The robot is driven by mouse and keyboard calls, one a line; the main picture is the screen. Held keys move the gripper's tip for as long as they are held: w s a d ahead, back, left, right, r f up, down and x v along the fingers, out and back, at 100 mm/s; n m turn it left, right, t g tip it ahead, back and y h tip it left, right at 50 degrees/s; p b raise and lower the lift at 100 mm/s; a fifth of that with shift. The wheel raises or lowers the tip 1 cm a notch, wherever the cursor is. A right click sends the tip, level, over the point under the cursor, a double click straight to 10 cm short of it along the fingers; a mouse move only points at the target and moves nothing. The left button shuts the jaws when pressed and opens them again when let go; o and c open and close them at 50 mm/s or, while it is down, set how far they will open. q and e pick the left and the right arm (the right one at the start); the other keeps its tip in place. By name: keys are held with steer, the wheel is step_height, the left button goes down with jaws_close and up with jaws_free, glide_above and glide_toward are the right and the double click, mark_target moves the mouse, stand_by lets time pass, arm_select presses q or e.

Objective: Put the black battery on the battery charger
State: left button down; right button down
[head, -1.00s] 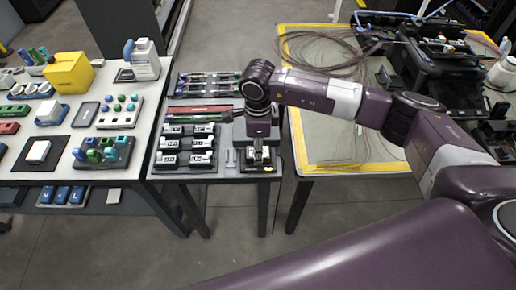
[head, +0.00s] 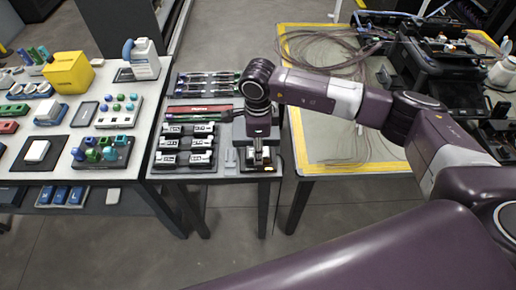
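My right arm reaches in from the right, and its gripper (head: 259,156) points down at the front right corner of the middle table. Just under the fingers is a dark block-shaped unit (head: 268,169) with a small light spot on its front, which may be the battery charger. The fingers are small and dark against it, so I cannot tell whether they are open or hold the black battery. No black battery can be made out clearly. My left gripper is not in view.
To the left of the gripper, a tray of white-and-black devices (head: 187,145) stands on the middle table, with tool trays (head: 207,84) behind. A left table holds a yellow box (head: 68,72) and coloured parts. A yellow-edged table (head: 325,150) with loose cables is on the right.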

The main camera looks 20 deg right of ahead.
steer(key=c, duration=1.2)
jaws_free()
steer(key=shift+c, duration=0.2)
step_height(320, 180, up, 12)
steer(key=shift+a, duration=0.1)
